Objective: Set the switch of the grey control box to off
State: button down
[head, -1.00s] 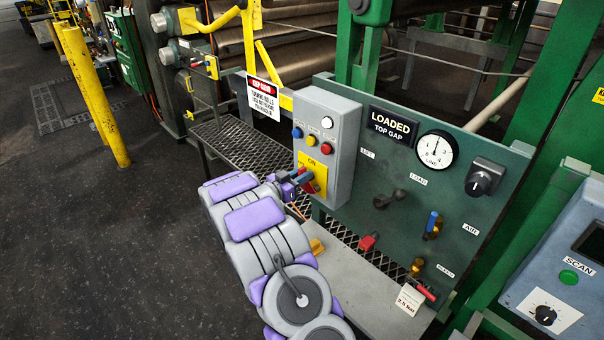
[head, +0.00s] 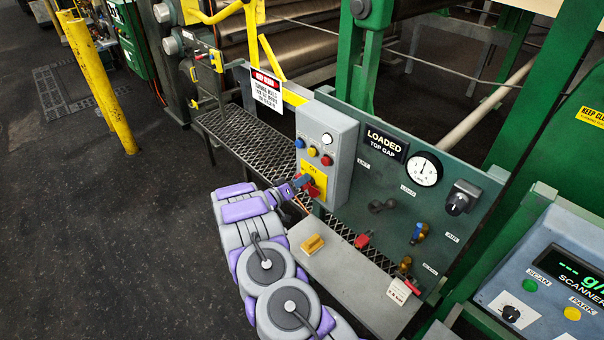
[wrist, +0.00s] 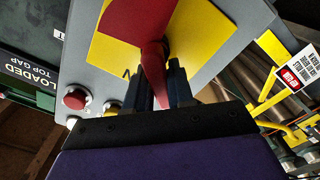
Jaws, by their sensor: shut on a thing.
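The grey control box (head: 340,150) stands at the left end of the green panel. Its front has a white, a blue, a yellow and a red button above a yellow plate (head: 318,169) marked ON. A red switch handle (head: 313,188) sits on that plate; in the wrist view the red handle (wrist: 152,58) is large and its narrow end comes down between my fingers. My gripper (head: 303,181) is at the box's lower front, shut on the red handle. In the wrist view my gripper (wrist: 163,88) has a dark finger on each side of the handle. The OFF marking is not visible.
The green panel (head: 385,200) carries a gauge (head: 425,169), a black knob (head: 459,198) and several valves. A grey shelf (head: 340,265) below holds a yellow block (head: 313,244). A scanner console (head: 550,270) stands at right. Yellow posts (head: 100,85) stand at left; floor there is clear.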

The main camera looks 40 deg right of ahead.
jog(key=shift+w+a+n+p, duration=0.1)
jog(key=shift+w+n+p, duration=0.2)
jog(key=shift+n, duration=0.7)
jog(key=n, duration=0.3)
jog(key=shift+w+f+n, duration=0.2)
jog(key=shift+f+n, duration=0.1)
jog(key=shift+f, duration=0.1)
jog(key=shift+w+f+n, duration=0.1)
jog(key=shift+f+n, duration=0.15)
jog(key=shift+n, duration=0.75)
jog(key=shift+f+n, duration=0.2)
jog(key=shift+n, duration=0.8)
jog(key=shift+a+f, duration=0.1)
jog(key=c, duration=1.1)
grip_release()
jog(key=a, duration=0.5)
jog(key=s+a, duration=0.1)
jog(key=a, duration=0.5)
jog(key=a+b, duration=0.1)
jog(key=a, duration=0.5)
jog(key=shift+s+a, duration=0.2)
